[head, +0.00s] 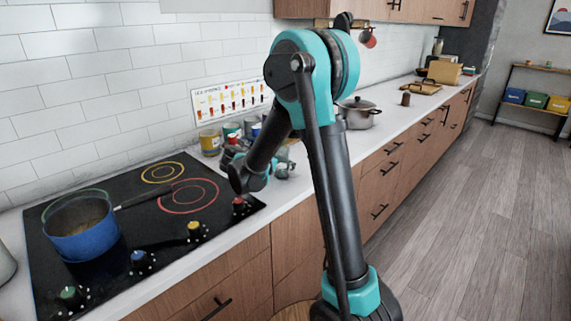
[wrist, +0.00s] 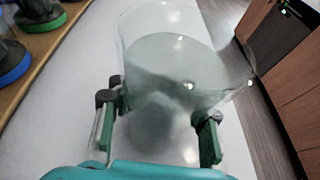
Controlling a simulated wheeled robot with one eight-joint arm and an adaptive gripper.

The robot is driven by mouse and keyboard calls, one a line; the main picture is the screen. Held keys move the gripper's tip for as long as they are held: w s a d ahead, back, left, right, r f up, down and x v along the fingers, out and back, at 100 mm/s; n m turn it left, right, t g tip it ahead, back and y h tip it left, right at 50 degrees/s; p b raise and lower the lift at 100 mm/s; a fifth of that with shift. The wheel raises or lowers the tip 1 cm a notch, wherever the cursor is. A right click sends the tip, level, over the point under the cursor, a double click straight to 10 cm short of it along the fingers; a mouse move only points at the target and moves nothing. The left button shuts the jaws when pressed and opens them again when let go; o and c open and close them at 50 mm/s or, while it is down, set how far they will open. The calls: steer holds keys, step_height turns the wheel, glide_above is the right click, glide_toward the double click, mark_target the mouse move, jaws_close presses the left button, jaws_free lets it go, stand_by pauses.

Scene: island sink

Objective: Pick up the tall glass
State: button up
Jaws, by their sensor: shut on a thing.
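The tall glass (wrist: 170,62) is clear and fills the middle of the wrist view, its wide round rim toward the top. My gripper (wrist: 160,112) has its two dark fingers with green pads on either side of the glass, shut on it. The pale counter shows through the glass, and I cannot tell whether its base touches the counter. In the head view my arm covers most of that part of the counter, and I cannot make out the glass there.
A wooden board (wrist: 62,52) with dark items with green and blue rings is left of the glass. The counter edge and floor lie right. A blue pot (head: 82,240) sits on the black cooktop (head: 130,206); a lidded steel pot (head: 358,116) stands farther along.

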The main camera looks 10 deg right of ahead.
steer(key=shift+r, duration=0.25)
steer(key=shift+r, duration=9.65)
steer(key=shift+r, duration=0.1)
